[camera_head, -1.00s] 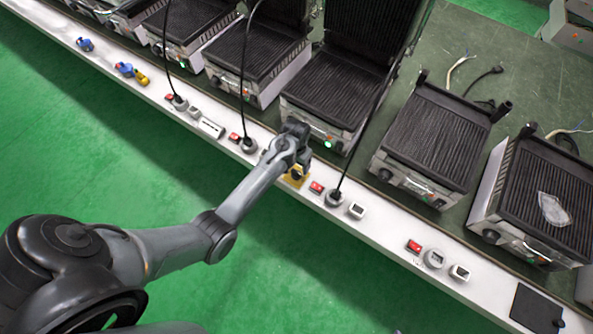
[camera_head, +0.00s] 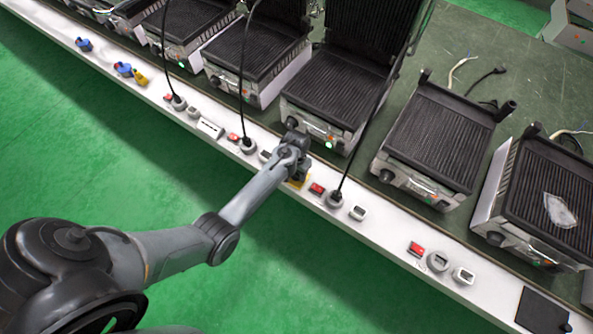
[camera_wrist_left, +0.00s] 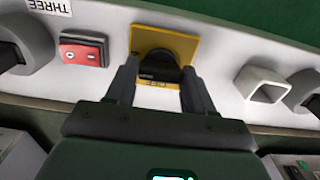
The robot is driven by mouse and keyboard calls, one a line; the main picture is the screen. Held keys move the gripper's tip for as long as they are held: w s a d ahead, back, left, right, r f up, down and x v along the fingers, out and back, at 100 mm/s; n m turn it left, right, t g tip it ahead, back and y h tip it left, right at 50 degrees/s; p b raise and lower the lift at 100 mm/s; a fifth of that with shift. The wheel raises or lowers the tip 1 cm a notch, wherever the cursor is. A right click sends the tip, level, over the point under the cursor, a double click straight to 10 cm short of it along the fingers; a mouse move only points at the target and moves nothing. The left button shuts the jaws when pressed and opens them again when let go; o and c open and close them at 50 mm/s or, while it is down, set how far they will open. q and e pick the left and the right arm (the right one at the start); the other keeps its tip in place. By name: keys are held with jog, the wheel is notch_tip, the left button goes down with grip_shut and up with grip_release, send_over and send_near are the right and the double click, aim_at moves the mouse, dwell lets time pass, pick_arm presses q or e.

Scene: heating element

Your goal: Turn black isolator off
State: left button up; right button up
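The black isolator (camera_wrist_left: 158,66) is a dark rotary knob on a square yellow plate (camera_wrist_left: 183,44) fixed to the white front panel. In the head view, a small part of the yellow plate (camera_head: 298,183) shows beside my left gripper (camera_head: 292,150), which hides the knob. In the left wrist view, my left gripper's two fingers (camera_wrist_left: 160,82) reach to the plate, one on each side of the knob. The fingers stand apart with the knob between them, and I see no firm grip on it. My right gripper is not in view.
A red switch (camera_wrist_left: 83,50) and a grey socket lie on one side of the isolator, a square white-rimmed socket (camera_wrist_left: 264,86) on the other. Contact grills (camera_head: 340,85) stand in a row behind the panel. A black cable (camera_head: 364,135) hangs near my gripper.

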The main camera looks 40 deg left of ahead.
pick_arm(q)
jog(key=c, duration=0.5)
